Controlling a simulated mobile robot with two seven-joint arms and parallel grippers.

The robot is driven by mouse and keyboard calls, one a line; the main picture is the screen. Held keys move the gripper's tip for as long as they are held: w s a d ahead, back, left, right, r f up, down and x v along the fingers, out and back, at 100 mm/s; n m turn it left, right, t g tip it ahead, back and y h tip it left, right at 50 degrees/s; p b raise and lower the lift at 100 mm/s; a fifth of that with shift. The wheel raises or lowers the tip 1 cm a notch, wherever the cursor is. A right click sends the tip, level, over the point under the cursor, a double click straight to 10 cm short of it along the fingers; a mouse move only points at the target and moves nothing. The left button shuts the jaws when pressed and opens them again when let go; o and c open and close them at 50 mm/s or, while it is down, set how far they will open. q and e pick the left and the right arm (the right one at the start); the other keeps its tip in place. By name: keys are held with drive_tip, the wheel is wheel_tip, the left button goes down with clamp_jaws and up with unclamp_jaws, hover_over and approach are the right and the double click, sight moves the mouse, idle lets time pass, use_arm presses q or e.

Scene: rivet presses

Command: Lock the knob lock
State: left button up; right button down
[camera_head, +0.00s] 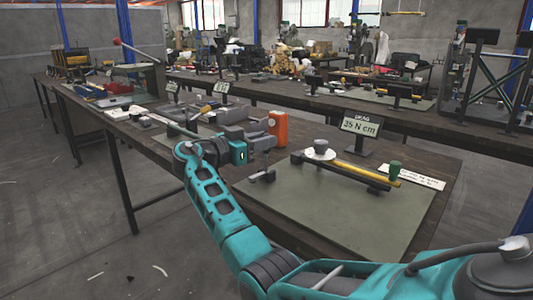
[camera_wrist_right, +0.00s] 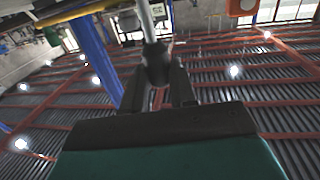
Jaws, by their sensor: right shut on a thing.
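My right gripper (camera_head: 264,143) is beside an orange upright block in the head view, at the near edge of the bench. In the right wrist view its two dark fingers (camera_wrist_right: 157,88) are closed around a dark round knob (camera_wrist_right: 155,58) on a pale metal rod (camera_wrist_right: 146,20). In the head view the fingers are small and the gripped knob cannot be made out clearly. A small metal fixture (camera_head: 262,176) stands just below the gripper on the green mat. Lock markings are not readable. My left gripper is not in view.
The orange block (camera_head: 278,128) stands close behind the gripper. The mat's front is clear.

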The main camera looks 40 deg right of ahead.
drive_tip(key=shift+a+f+h+b, duration=0.1)
drive_tip(key=shift+a+h+b, duration=0.3)
drive_tip(key=shift+b, duration=0.15)
drive_tip(key=c, duration=0.9)
unclamp_jaws()
drive_tip(key=a, duration=1.3)
drive_tip(key=shift+w+f, duration=0.3)
drive_tip(key=shift+w, duration=0.15)
